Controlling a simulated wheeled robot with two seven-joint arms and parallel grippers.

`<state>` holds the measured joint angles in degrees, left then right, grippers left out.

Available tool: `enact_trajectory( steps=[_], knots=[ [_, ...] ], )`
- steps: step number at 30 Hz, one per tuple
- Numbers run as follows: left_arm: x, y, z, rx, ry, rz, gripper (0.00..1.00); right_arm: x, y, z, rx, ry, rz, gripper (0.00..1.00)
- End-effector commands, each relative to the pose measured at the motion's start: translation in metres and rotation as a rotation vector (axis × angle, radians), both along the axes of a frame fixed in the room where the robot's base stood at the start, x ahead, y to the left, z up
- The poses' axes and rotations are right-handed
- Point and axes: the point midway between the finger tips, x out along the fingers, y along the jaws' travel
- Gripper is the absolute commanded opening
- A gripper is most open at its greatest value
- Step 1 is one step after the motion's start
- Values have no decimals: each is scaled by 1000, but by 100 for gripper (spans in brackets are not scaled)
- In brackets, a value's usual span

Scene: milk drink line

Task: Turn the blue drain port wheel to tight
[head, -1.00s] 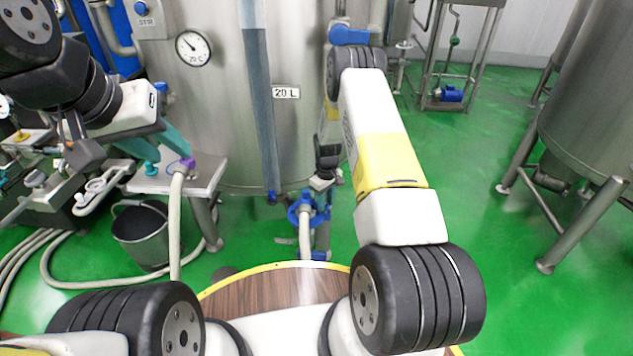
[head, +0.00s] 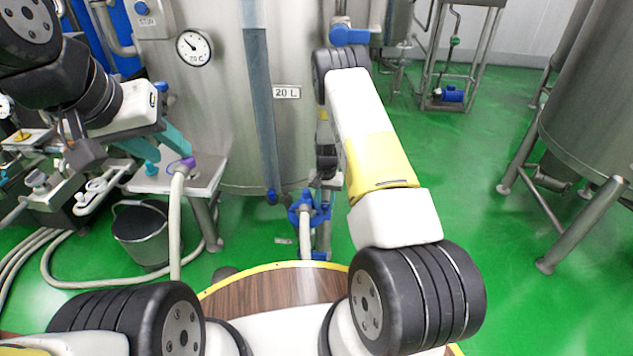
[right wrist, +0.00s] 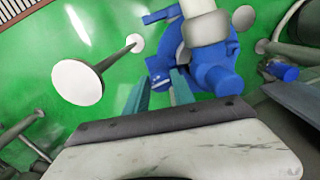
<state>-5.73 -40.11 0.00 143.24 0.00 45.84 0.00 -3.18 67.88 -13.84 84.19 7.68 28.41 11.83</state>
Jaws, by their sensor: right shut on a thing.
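The blue drain port wheel (head: 300,212) is low at the front of the steel tank, around the pale hose end. In the right wrist view, blue port parts (right wrist: 217,78) fill the top middle beside the hose. My right gripper (right wrist: 162,80) has its teal fingers at these blue parts and is shut on the wheel. The exact contact is partly hidden, and in the head view the forearm hides much of this gripper. My left gripper (head: 158,150) is at the left with its teal fingers apart and empty, near the purple hose fitting (head: 181,165), away from the wheel.
The steel tank (head: 225,120) with a 20 L label stands behind the wheel. A dark bucket (head: 140,236) and hoses are on the floor at left. A tank with legs (head: 590,125) stands at right. Green floor between is clear.

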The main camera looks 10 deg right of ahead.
Motion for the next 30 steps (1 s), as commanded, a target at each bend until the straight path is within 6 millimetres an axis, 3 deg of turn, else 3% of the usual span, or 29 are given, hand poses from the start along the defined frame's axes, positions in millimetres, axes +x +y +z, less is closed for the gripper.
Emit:
enact_trajectory(
  steps=[12,28,29,30],
  knots=[
    [0,0,0,0,0,0,36,1,0,1,-1,-3,-175,0],
    [0,0,0,0,0,0,36,1,0,1,0,-2,-199,0],
    [0,0,0,0,0,0,36,1,0,1,0,-2,-199,34],
    [0,0,0,0,0,0,36,1,0,1,0,-2,-198,42]
  ],
)
